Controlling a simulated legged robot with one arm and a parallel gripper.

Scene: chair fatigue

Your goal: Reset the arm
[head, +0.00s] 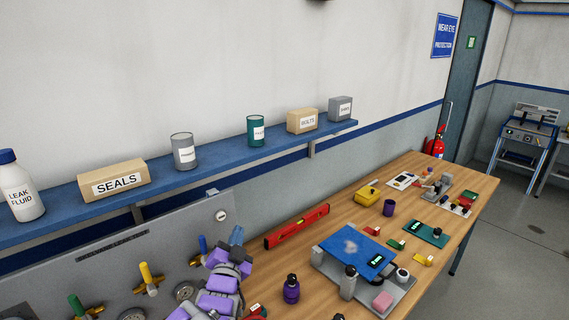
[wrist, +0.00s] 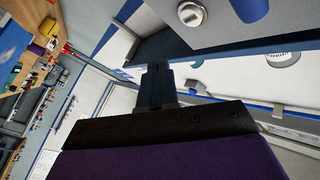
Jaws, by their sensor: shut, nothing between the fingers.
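My purple and black arm rises at the bottom centre of the head view, and my gripper (head: 237,236) is at its upper end, in front of the grey valve panel (head: 120,262). In the wrist view my gripper (wrist: 157,72) points up the picture with its dark fingers together. Nothing shows between the fingers. The gripper is apart from the table and the shelf, tilted in the air near a blue-handled valve (head: 203,244).
A blue wall shelf (head: 215,155) holds a bottle, boxes and cans above the panel. Open floor (head: 515,215) lies at the right.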

